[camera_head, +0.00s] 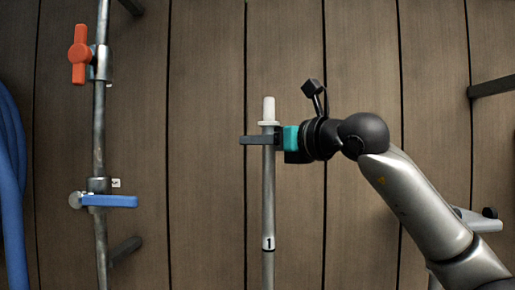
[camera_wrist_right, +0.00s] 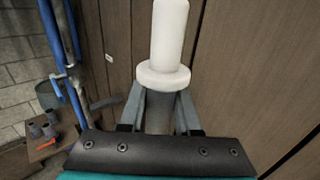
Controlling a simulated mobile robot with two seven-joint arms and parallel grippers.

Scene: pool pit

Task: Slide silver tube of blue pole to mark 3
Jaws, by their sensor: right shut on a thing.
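A silver tube (camera_head: 268,195) stands in the middle of the head view, with a white tip and collar (camera_head: 268,112) at its upper end. A white label with a "1" (camera_head: 268,243) sits lower on it. No blue part of this pole shows, and no mark 3 is in view. My right gripper (camera_head: 264,140) is shut on the silver tube just below the white collar. In the right wrist view the two fingers flank the tube (camera_wrist_right: 158,112), with the white tip (camera_wrist_right: 169,35) beyond them. My left gripper is not in view.
A grey pipe (camera_head: 99,140) with an orange valve handle (camera_head: 79,54) and a blue lever (camera_head: 109,201) runs along the left. A blue hose (camera_head: 12,190) lies at the left edge. Wooden planks (camera_head: 205,120) form the background. The wrist view shows blue poles (camera_wrist_right: 66,65) and a small table (camera_wrist_right: 55,150).

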